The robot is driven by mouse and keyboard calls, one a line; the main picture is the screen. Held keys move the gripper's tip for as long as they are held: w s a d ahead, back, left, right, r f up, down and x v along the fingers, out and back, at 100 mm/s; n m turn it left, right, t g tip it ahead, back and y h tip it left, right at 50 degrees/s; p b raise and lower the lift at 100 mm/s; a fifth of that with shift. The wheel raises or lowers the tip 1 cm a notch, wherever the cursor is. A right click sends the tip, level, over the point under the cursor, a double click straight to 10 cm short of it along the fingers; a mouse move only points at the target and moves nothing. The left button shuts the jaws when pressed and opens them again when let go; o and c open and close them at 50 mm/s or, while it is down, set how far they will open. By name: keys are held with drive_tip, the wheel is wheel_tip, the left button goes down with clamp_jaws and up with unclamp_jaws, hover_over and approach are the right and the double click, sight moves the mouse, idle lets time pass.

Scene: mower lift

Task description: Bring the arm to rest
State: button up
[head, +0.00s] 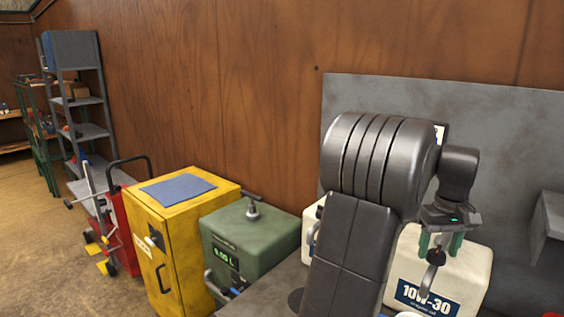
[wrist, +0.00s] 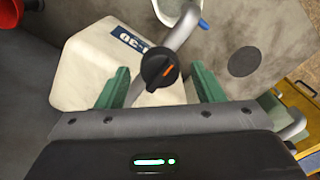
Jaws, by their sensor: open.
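My gripper (head: 440,246) is at the right of the head view, pointing down in front of a white container (head: 462,262) labelled 10W-30. Its two green fingers are apart, with nothing held between them. In the wrist view my gripper (wrist: 160,85) shows a finger on either side of a black knob (wrist: 159,69) with an orange mark. The knob sits on a grey curved pipe by the white container (wrist: 95,65). I see no finger touching the knob, and its depth relative to the fingertips is hard to tell.
A green box (head: 250,240) with a display stands left of my arm, beside a yellow cabinet (head: 185,240) with a blue mat. A red wheeled unit (head: 122,225) and grey shelves (head: 85,110) stand farther left. Open floor lies at the left.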

drive_tip(key=n+b, duration=0.3)
drive_tip(key=n, duration=0.2)
drive_tip(key=shift+f, duration=0.2)
drive_tip(key=n+b, duration=0.3)
drive_tip(key=n, duration=0.1)
drive_tip(key=shift+r+n, duration=0.2)
drive_tip(key=shift+n, duration=0.1)
drive_tip(key=shift+a, duration=0.1)
